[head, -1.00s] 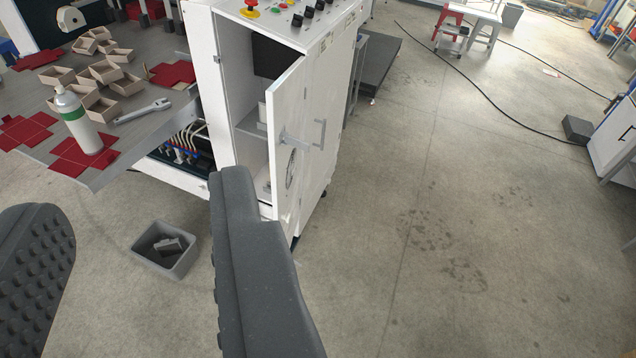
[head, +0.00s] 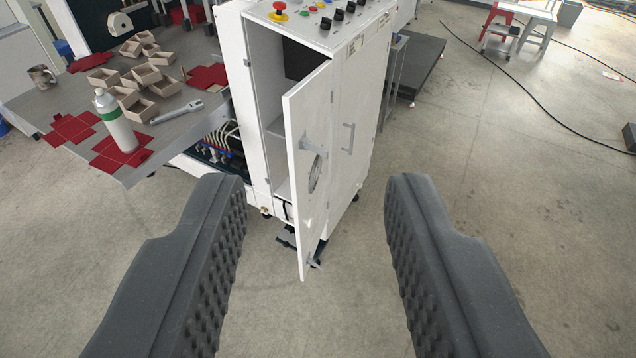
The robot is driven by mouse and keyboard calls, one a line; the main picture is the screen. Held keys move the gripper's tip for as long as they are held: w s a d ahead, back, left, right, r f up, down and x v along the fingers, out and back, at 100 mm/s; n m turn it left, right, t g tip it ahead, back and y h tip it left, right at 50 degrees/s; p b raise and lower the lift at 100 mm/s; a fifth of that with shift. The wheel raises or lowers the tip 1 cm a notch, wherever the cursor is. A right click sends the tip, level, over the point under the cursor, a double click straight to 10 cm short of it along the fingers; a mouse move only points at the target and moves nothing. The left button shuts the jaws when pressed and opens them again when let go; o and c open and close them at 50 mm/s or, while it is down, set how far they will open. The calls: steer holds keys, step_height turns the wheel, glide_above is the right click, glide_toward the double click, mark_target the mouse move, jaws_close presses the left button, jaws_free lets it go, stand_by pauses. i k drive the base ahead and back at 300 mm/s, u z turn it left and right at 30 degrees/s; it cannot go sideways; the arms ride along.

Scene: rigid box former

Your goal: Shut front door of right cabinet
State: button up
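The right cabinet (head: 257,90) is white, with a sloped control panel of buttons and knobs on top. Its front door (head: 308,205) stands ajar, swung outward, with a gap at its left showing the dark inside and a shelf. A round vent and a small latch are on the door. A grey handle (head: 348,138) shows on the cabinet side beyond the door. My gripper (head: 315,215) is open and empty, with ribbed dark fingers wide apart. In the picture the door lies between the fingers, beyond them; no contact is visible.
A grey table (head: 165,135) at left holds small boxes (head: 140,108), red flat blanks, a bottle (head: 115,125) and a wrench (head: 180,110). The floor (head: 480,180) at right is mostly clear, with a black cable and a dark platform (head: 412,65) behind the cabinet.

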mark_target(307, 106)
steer(key=i, duration=0.95)
